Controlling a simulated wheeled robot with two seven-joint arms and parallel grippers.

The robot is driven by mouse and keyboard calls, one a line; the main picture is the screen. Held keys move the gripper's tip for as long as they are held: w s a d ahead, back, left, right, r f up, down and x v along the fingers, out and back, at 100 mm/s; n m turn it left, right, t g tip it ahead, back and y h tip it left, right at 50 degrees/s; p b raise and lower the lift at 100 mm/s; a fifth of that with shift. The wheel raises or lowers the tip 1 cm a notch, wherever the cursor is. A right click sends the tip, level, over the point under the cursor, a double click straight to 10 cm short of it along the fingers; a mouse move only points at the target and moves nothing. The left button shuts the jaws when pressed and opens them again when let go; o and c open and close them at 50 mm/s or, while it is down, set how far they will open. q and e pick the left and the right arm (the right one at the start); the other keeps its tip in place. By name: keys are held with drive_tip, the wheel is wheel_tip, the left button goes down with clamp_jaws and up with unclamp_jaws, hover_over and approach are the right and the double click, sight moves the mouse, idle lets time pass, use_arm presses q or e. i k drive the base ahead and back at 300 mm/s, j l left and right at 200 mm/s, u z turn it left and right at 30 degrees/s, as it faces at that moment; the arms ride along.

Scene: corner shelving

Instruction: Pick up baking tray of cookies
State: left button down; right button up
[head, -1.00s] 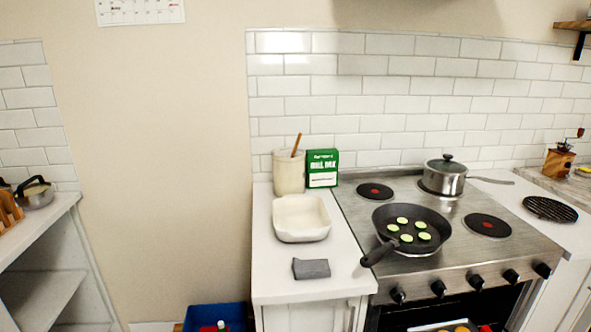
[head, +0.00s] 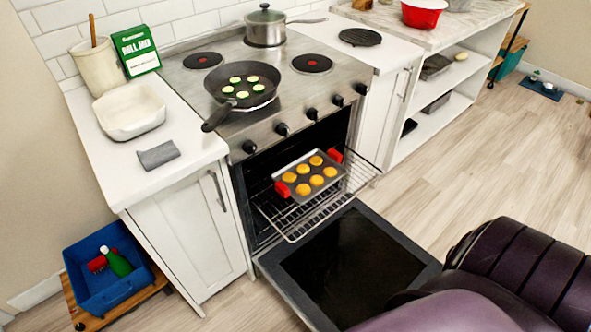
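The baking tray (head: 318,191) of golden cookies (head: 302,189) rests on the pulled-out wire rack (head: 295,226) of the open oven. Red grips (head: 282,188) sit at its left and right ends. The oven door (head: 345,265) hangs down open in front of it. A dark purple part of my arm fills the lower right corner, apart from the tray. Neither of my grippers is in view.
A frying pan (head: 242,87) with green slices stands on the stove, its handle sticking out over the front left. A lidded pot (head: 265,28) is behind. Open wooden floor (head: 450,150) lies right.

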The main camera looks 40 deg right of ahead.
sight(304, 179)
drive_tip(key=z, duration=1.25)
drive_tip(key=j, duration=0.45)
drive_tip(key=i+j, duration=0.1)
drive_tip(key=j, duration=0.35)
drive_tip(key=j+u, duration=0.05)
